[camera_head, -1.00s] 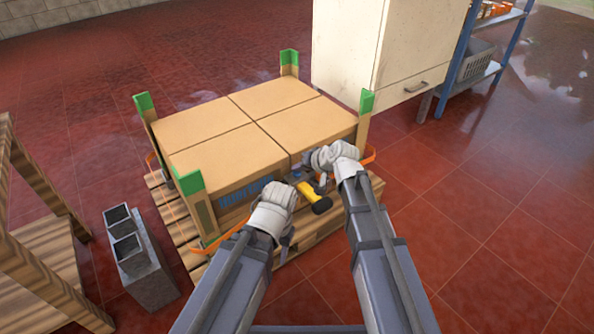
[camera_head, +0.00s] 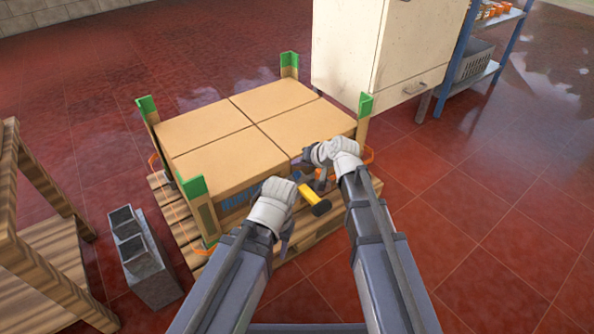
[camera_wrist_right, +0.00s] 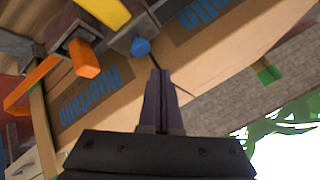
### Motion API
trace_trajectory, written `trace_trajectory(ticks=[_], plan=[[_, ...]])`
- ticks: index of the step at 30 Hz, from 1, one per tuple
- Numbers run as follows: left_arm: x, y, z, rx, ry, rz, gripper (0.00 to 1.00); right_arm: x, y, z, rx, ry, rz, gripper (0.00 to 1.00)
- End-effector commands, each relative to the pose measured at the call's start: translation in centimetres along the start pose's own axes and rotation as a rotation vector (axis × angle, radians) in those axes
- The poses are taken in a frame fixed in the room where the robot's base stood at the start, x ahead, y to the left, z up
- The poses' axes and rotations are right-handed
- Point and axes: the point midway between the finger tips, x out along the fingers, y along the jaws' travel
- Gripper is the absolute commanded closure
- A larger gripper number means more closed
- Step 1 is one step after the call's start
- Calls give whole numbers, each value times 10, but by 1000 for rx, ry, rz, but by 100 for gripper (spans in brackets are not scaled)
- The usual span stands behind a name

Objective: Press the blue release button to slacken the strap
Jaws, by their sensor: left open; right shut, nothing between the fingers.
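The blue release button (camera_wrist_right: 141,47) shows in the right wrist view as a small round knob on a grey metal body, in front of a cardboard face. My right gripper (camera_wrist_right: 158,76) is shut and empty; its tips appear just below and right of the button, and I cannot tell whether they touch. The orange strap (camera_wrist_right: 85,60) shows beside the metal body. In the head view, my right gripper (camera_head: 310,155) is at the front right corner of the carton stack. My left gripper (camera_head: 299,184) is lower, near the yellow handle (camera_head: 310,194); its fingers are mostly hidden.
Cartons (camera_head: 225,160) stand on a wooden pallet (camera_head: 175,212) with green-topped corner posts (camera_head: 193,187). A concrete block (camera_head: 145,255) and a wooden rack (camera_head: 45,250) stand at the left. A white cabinet (camera_head: 345,50) and blue shelf (camera_head: 490,45) are behind. Floor at right is clear.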

Motion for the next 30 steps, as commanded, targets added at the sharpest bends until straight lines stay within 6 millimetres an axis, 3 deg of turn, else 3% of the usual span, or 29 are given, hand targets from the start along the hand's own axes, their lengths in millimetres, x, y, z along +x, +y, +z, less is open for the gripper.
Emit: trace_trajectory(ticks=[1, 9, 30], plan=[[-11, -1, 1, 0, 0, 0, 50, -8, -6, -6, 0, 0, 0, 100], [-34, -3, 2, 0, 0, 0, 50, -24, -18, -18, 0, 0, 0, 100], [-34, -3, 2, 0, 0, 0, 50, -24, -17, -17, 0, 0, 0, 100]])
